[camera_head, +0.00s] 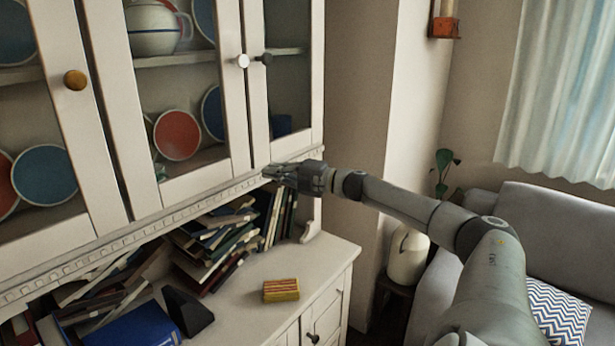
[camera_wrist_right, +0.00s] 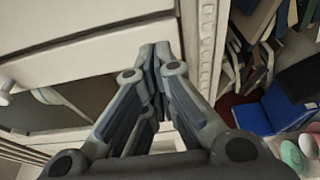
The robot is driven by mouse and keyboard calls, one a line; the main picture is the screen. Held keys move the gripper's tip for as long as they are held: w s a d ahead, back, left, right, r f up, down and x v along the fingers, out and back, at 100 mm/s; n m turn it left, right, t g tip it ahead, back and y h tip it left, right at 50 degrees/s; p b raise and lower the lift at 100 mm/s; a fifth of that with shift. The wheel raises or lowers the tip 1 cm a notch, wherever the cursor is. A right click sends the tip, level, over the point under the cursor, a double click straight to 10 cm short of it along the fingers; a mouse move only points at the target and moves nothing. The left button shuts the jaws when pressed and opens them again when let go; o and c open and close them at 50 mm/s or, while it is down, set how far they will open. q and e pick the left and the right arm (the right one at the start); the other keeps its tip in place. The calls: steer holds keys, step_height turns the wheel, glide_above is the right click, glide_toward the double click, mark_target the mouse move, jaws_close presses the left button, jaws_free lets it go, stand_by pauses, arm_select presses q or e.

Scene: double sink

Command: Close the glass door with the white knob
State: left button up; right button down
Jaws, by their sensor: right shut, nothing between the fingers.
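The glass door with the white knob (camera_head: 242,61) is the middle door (camera_head: 240,130) of the pale cabinet. It looks flush or nearly flush with its neighbours; I cannot tell if a small gap remains. My left gripper is not in view.
A door with a dark knob (camera_head: 266,58) is on the right, and one with a wooden knob (camera_head: 75,80) on the left. Below are piled books (camera_head: 215,240) and a yellow-red box (camera_head: 281,290) on the counter. A grey sofa (camera_head: 545,215) stands at the right.

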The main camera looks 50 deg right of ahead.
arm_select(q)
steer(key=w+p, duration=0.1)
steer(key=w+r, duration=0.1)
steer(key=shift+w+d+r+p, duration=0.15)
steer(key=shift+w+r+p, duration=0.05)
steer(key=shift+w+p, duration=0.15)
arm_select(e)
steer(key=s+d, duration=0.5)
steer(key=shift+d+f, duration=0.2)
steer(key=shift+d, duration=0.15)
